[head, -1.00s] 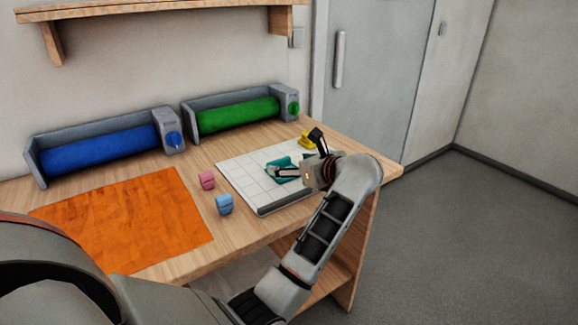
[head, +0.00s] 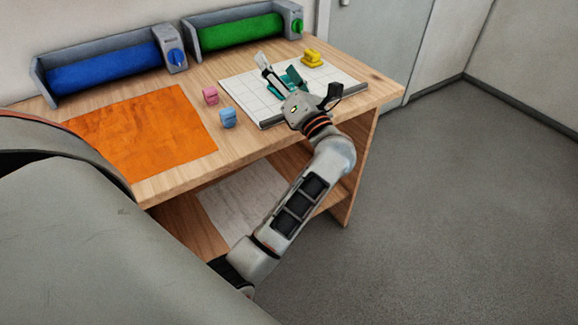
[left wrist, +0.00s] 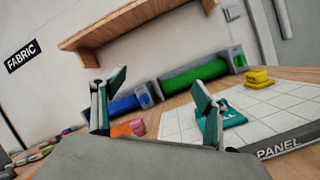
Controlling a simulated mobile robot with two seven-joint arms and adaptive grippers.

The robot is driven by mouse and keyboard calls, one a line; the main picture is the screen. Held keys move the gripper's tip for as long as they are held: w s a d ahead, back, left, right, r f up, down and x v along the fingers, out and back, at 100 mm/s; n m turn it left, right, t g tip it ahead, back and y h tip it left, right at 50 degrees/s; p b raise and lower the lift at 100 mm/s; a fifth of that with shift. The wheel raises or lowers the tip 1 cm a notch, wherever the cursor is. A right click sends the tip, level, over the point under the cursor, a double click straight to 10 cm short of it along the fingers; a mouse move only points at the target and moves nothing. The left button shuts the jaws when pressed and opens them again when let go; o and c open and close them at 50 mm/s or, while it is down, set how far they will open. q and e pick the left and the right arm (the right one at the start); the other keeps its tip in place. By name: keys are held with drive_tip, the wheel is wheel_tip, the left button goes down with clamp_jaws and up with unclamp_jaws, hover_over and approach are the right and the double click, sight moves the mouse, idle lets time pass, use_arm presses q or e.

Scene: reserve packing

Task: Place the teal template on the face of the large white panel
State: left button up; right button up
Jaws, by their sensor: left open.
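The teal template (head: 293,77) lies on the large white panel (head: 243,89), towards its far middle, partly hidden behind my left gripper. In the left wrist view the template (left wrist: 229,115) shows pale lettering and lies on the gridded panel face (left wrist: 276,105), just beyond the right-hand finger. The panel lies flat on the bench, its grey edge marked PANEL. My left gripper (head: 298,76) is open, its fingers spread wide and nothing between them. In the left wrist view the gripper (left wrist: 155,92) points over the bench towards the wall. My right gripper is not in view.
A yellow object (head: 312,58) sits on the panel's far part. Pink (head: 210,95) and blue (head: 227,118) blocks stand left of the panel. Orange fabric (head: 145,130) covers the bench's left. Blue (head: 105,68) and green (head: 235,33) rolls stand behind. A shelf (left wrist: 130,22) hangs above.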

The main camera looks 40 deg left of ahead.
use_arm(q)
drive_tip(key=s+d+f+m+t+h, duration=0.25)
drive_tip(key=d+m+t+h, duration=0.9)
drive_tip(key=m, duration=0.85)
drive_tip(key=s+d+f+m+t+h, duration=0.2)
drive_tip(key=d+f+m+h, duration=0.4)
drive_tip(key=f+m+h, duration=0.5)
drive_tip(key=s+d+f+m+g, duration=0.2)
drive_tip(key=s+f+m+g, duration=0.1)
drive_tip(key=f+m, duration=0.25)
drive_tip(key=s+d+f+m+g, duration=0.2)
drive_tip(key=s+f+m+g, duration=0.15)
drive_tip(key=f, duration=0.35)
drive_tip(key=s+f+m+g, duration=0.5)
drive_tip(key=s+f+m, duration=0.1)
drive_tip(key=s+f, duration=0.8)
wheel_tip(320, 180, down, 2)
drive_tip(key=shift+a+f+g, duration=0.15)
drive_tip(key=shift+a+g, duration=0.15)
drive_tip(key=shift+a, duration=0.1)
